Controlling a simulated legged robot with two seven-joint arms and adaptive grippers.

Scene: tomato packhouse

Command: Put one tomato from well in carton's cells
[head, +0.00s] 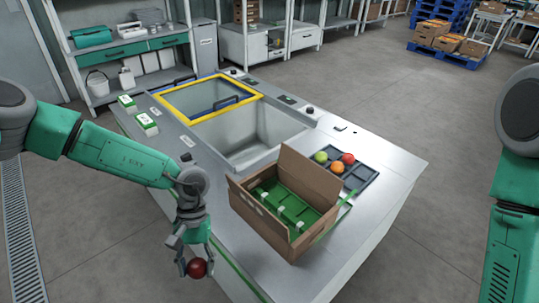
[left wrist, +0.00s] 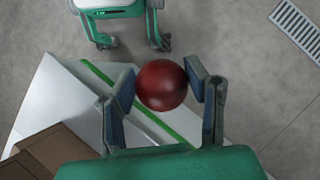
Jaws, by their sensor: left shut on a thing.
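My left gripper (head: 195,265) is shut on a dark red tomato (head: 197,268). It holds the tomato in front of the counter's left edge, left of the carton. In the left wrist view the tomato (left wrist: 161,85) sits between the two fingers. The open brown carton (head: 262,222) stands on the counter with flaps up and green cell dividers (head: 285,207) inside. The well (head: 262,130) is a grey basin behind the carton; I see no tomato in its visible part. My right arm shows at the right edge, but its gripper is out of view.
A dark tray (head: 357,181) right of the carton holds a green tomato (head: 321,157), a red one (head: 348,158) and an orange one (head: 337,167). The counter's right end is clear.

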